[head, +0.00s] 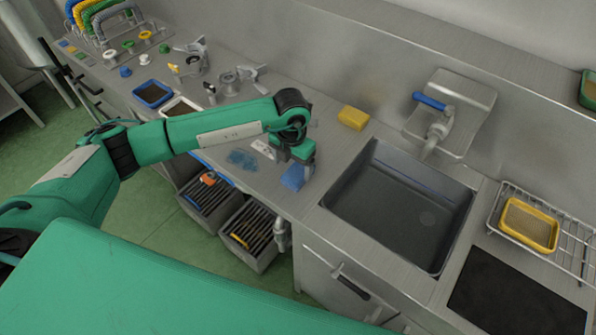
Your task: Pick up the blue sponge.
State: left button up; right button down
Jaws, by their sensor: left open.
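The blue sponge (292,178) lies on the steel counter (330,143), left of the sink and near the counter's front edge. My left gripper (302,172) points down right at the sponge, just above or around its right part. The gripper is open. Its fingertips are small and partly hidden, so I cannot tell whether they touch the sponge. My right gripper is not in view.
A yellow sponge (352,117) lies behind, near the wall. The sink (400,205) with a blue-handled tap (437,125) is to the right. A blue patch (242,159) lies left of the gripper. Grey crates (250,236) stand below the counter. A wire rack (573,245) holds a yellow tray (530,226).

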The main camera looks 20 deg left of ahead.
aim_at(295, 173)
pick_arm(q)
jog(key=f+p, duration=0.1)
jog(key=f, duration=0.2)
jog(key=shift+d+f+p, duration=0.25)
jog(key=shift+d+p, duration=0.1)
jog(key=shift+f, duration=0.55)
jog(key=c, duration=1.1)
jog(key=shift+o, duration=0.2)
jog(key=shift+w+r, duration=0.1)
jog(key=shift+r, duration=0.05)
jog(key=shift+r, duration=0.6)
notch_tip(295, 173, up, 19)
jog(key=b, duration=0.5)
jog(key=shift+f, duration=0.15)
